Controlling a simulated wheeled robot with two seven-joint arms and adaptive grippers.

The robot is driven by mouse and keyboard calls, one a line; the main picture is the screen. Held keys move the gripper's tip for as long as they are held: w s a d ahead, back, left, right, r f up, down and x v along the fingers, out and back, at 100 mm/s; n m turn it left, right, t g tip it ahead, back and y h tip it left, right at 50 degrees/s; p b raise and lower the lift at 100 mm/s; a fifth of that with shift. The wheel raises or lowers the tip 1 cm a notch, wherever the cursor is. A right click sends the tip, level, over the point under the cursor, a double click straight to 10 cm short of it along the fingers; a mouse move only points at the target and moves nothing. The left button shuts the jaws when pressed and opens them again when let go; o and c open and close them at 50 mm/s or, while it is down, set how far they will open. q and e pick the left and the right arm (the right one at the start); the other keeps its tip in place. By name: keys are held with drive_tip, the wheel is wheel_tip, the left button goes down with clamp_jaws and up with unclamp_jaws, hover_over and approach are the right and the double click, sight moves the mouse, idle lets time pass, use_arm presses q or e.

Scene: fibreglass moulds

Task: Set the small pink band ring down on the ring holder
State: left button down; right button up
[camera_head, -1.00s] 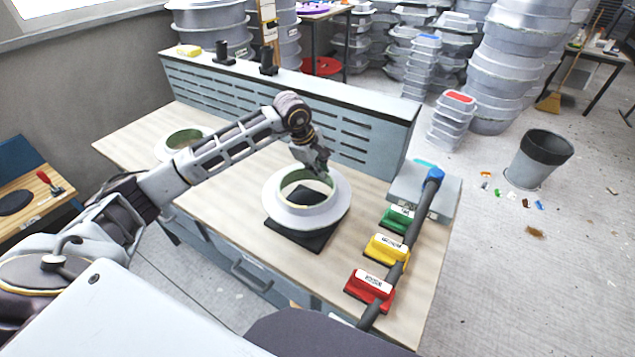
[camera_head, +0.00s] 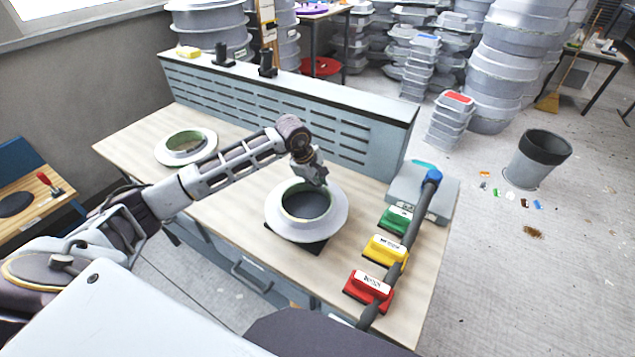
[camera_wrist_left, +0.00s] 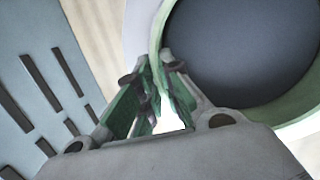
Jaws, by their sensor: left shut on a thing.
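A white flanged ring (camera_head: 337,217) with a pale green inner rim sits over a black square pad (camera_head: 314,247) on the bench; no pink shows on it. The ring hides most of the pad, and its opening shows dark. I cannot tell whether the ring touches the pad. My left gripper (camera_head: 318,180) is shut on the ring's far rim. In the left wrist view, the green-padded fingers (camera_wrist_left: 157,78) close at the ring's green edge (camera_wrist_left: 298,128), with a dark surface inside the opening. My right gripper is not in view.
A similar white ring (camera_head: 168,155) lies at the bench's left. Green (camera_head: 397,219), yellow (camera_head: 384,249) and red (camera_head: 369,287) labelled blocks line the right side, beside a long dark bar with a blue end (camera_head: 433,176). A slotted grey panel (camera_head: 380,144) stands behind.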

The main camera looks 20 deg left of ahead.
use_arm(q)
drive_tip(key=shift+f, duration=0.3)
drive_tip(key=c, duration=1.6)
unclamp_jaws()
drive_tip(key=shift+o, duration=0.2)
drive_tip(key=shift+r, duration=0.15)
drive_tip(key=shift+r, duration=0.2)
drive_tip(key=b+v, duration=0.2)
drive_tip(key=v, duration=0.9)
drive_tip(key=shift+r, duration=0.3)
drive_tip(key=shift+s, duration=0.15)
